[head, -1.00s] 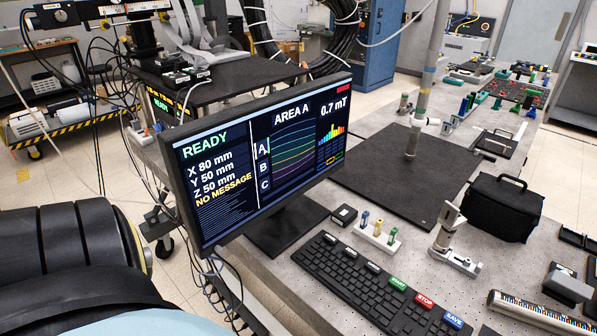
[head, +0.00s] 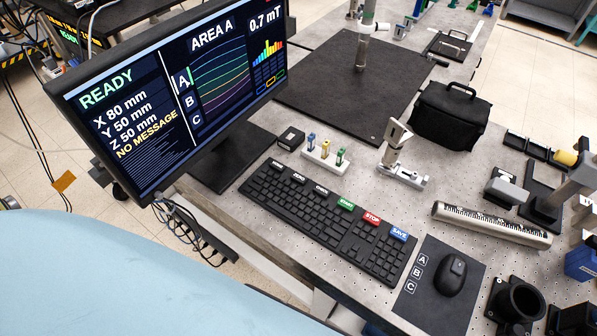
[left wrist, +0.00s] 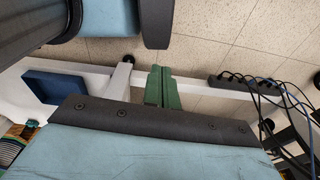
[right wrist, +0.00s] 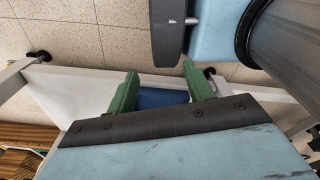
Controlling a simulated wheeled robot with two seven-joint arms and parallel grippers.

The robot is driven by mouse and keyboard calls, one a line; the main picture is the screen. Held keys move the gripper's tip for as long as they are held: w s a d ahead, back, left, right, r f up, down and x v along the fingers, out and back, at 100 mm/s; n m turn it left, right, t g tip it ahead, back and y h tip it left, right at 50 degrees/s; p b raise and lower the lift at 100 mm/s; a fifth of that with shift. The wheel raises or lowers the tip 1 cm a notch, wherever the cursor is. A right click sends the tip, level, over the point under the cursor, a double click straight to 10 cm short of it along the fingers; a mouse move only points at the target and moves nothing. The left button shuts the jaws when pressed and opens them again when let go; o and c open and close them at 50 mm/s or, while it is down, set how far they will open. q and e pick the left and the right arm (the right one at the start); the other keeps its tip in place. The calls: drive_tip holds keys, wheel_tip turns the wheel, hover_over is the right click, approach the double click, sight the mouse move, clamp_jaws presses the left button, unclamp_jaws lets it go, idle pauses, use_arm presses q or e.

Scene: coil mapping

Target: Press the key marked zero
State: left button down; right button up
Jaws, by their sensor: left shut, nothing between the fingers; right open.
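The black keyboard (head: 316,222) lies on the grey table in front of the monitor. Its far edge has green START (head: 346,205), red STOP (head: 372,218) and blue SAVE (head: 399,234) keys. Left of START are a few dark keys with white labels (head: 298,177), too small to read surely; I cannot tell which is zero. My left gripper (left wrist: 160,88) is shut and empty in the left wrist view, above the floor. My right gripper (right wrist: 161,87) is open and empty in the right wrist view. Neither gripper shows in the head view or near the keyboard.
The monitor (head: 165,100) stands behind and left of the keyboard, reading READY and NO MESSAGE. A mouse (head: 451,275) on a dark pad is to the right. A small stand of colored pieces (head: 325,155), a metal mount (head: 400,165) and a black bag (head: 450,115) stand beyond.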

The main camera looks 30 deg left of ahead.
use_arm(q)
drive_tip(key=w+d+r+n+t+h+p, duration=0.15)
drive_tip(key=w+r+p, duration=0.5)
drive_tip(key=r, duration=0.75)
drive_tip(key=w+d+r+n+t+p, duration=0.1)
drive_tip(key=w+r+n+p, duration=0.2)
drive_tip(key=w+r, duration=0.85)
drive_tip(key=w+d+r+n+t+h+p, duration=0.15)
drive_tip(key=w+r+p, duration=0.3)
drive_tip(key=r, duration=1.25)
drive_tip(key=w+a+r+n+t+h, duration=0.1)
drive_tip(key=w+n, duration=0.7)
drive_tip(key=w+a+r+n+t+p, duration=0.1)
drive_tip(key=w+a+n, duration=0.1)
drive_tip(key=w+n, duration=0.7)
drive_tip(key=shift+a+t+h, duration=0.3)
drive_tip(key=shift+h, duration=0.1)
use_arm(e)
wheel_tip(320, 180, up, 16)
drive_tip(key=shift+w, duration=0.4)
